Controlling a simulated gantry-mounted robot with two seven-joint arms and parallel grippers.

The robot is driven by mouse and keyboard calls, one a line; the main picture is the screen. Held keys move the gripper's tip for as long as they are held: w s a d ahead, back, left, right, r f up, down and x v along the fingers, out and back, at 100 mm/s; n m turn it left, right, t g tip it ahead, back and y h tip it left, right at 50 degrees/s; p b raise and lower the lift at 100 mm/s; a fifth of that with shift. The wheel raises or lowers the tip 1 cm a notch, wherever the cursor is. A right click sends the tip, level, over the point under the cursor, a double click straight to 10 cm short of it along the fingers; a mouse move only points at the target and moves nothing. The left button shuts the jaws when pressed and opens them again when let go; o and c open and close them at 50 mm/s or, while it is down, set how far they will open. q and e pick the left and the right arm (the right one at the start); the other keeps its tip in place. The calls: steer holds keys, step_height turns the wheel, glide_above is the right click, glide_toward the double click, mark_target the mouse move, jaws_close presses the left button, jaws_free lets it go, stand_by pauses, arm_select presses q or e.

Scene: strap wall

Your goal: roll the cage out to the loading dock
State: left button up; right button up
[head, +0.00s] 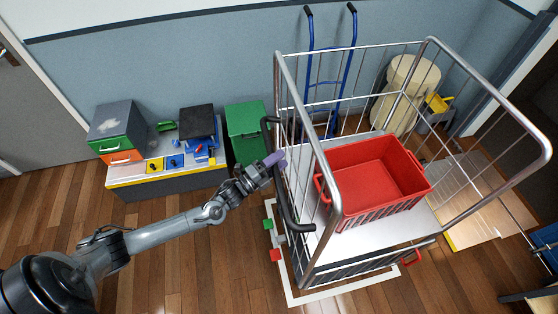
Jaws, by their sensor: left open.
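The cage (300,163) is a wire-sided roll cage with a tubular metal frame, standing inside a white floor outline at centre right. A red crate (376,178) sits on its light deck. A dark handle (284,205) runs down the cage's left side. My left gripper (275,160) is open beside that handle, near its upper middle part. Whether the fingers straddle or touch the handle cannot be told. My right gripper is not in view.
A low bench (165,178) with bins and tools stands at left against the wall, beside a green bin (246,130). A blue hand truck (350,60) leans behind the cage. Pale boards (462,205) lie at right by a doorway. Wooden floor in front is clear.

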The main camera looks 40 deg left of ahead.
arm_select(q)
steer(key=shift+w, duration=0.2)
jaws_close()
stand_by(0.3)
steer(key=shift+d, duration=0.1)
